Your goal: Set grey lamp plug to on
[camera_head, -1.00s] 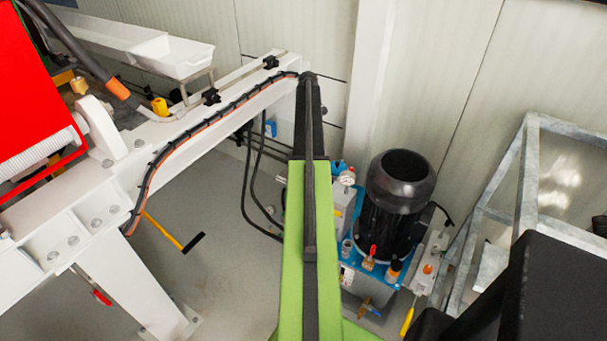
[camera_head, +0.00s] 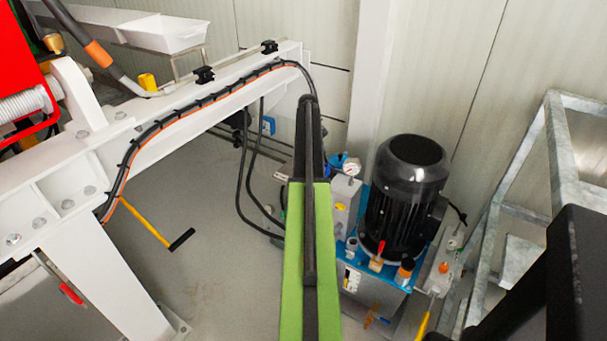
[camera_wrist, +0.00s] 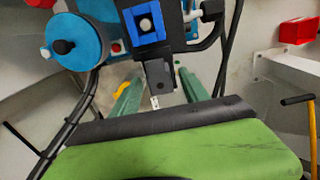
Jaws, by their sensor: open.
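I cannot pick out a grey lamp plug in either view. In the head view my green arm with its black rail reaches up the middle, beside a pump unit with a black motor (camera_head: 406,185) and a grey box (camera_head: 342,203) with a round gauge. My arm hides part of the unit's left side. In the wrist view my green link fills the bottom, and a blue square with a pale round centre (camera_wrist: 146,24) sits at the top on a dark block. A blue cylinder (camera_wrist: 75,40) with a black knob is at the upper left.
A white steel beam (camera_head: 150,145) with black hoses runs along the left. A galvanised frame (camera_head: 557,150) stands at the right. A yellow-handled tool (camera_head: 147,222) shows over the grey floor (camera_head: 225,215). In the wrist view a red box (camera_wrist: 298,31) is at the upper right.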

